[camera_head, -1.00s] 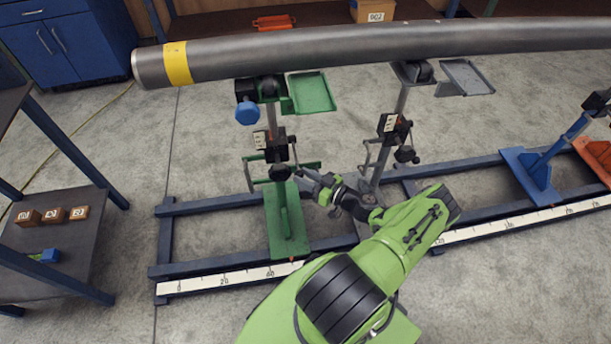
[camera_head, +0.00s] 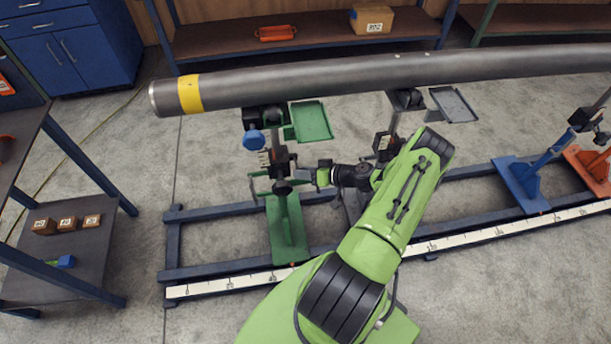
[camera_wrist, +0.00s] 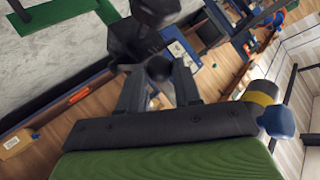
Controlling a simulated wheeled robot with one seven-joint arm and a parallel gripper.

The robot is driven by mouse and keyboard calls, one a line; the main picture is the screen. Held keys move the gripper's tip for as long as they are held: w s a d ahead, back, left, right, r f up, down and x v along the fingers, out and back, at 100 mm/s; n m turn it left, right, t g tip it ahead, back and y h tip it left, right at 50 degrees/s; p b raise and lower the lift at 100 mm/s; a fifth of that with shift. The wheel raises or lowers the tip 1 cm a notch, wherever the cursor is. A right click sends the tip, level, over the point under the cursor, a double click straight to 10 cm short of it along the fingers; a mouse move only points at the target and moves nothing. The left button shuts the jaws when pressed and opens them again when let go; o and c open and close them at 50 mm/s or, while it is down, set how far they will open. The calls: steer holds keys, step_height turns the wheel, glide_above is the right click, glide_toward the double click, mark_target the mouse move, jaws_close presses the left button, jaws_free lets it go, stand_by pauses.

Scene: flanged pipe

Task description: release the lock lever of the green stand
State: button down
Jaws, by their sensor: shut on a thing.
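The green stand (camera_head: 287,228) stands on the blue rail frame, upright under the left part of the pipe. Its black clamp block (camera_head: 283,160) sits partway up the post. My gripper (camera_head: 311,177) reaches in from the right beside this block, just above the green base. In the wrist view my gripper's fingers (camera_wrist: 158,88) are closed around the dark rounded end of the lock lever (camera_wrist: 158,67). Dark clamp parts (camera_wrist: 132,42) are just beyond the fingertips. In the head view the lever is small and mostly hidden at the fingertips, so its exact angle cannot be told.
A long grey pipe (camera_head: 330,80) with a yellow band lies across the stand tops above my gripper. A grey stand (camera_head: 393,140) is close behind my wrist. A blue stand (camera_head: 535,180) is farther right. Bare floor (camera_head: 500,285) lies in front of the rail frame.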

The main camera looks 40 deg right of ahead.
steer(key=shift+w+d+r, duration=0.2)
steer(key=shift+w+r, duration=0.05)
steer(key=shift+r, duration=0.35)
steer(key=c, duration=1.1)
jaws_free()
steer(key=shift+w, duration=0.1)
steer(key=o, duration=0.3)
steer(key=shift+f, duration=0.2)
steer(key=p+v, duration=0.1)
steer(key=v, duration=1.5)
steer(key=shift+a+p, duration=0.1)
steer(key=shift+p, duration=0.3)
steer(key=shift+f, duration=0.1)
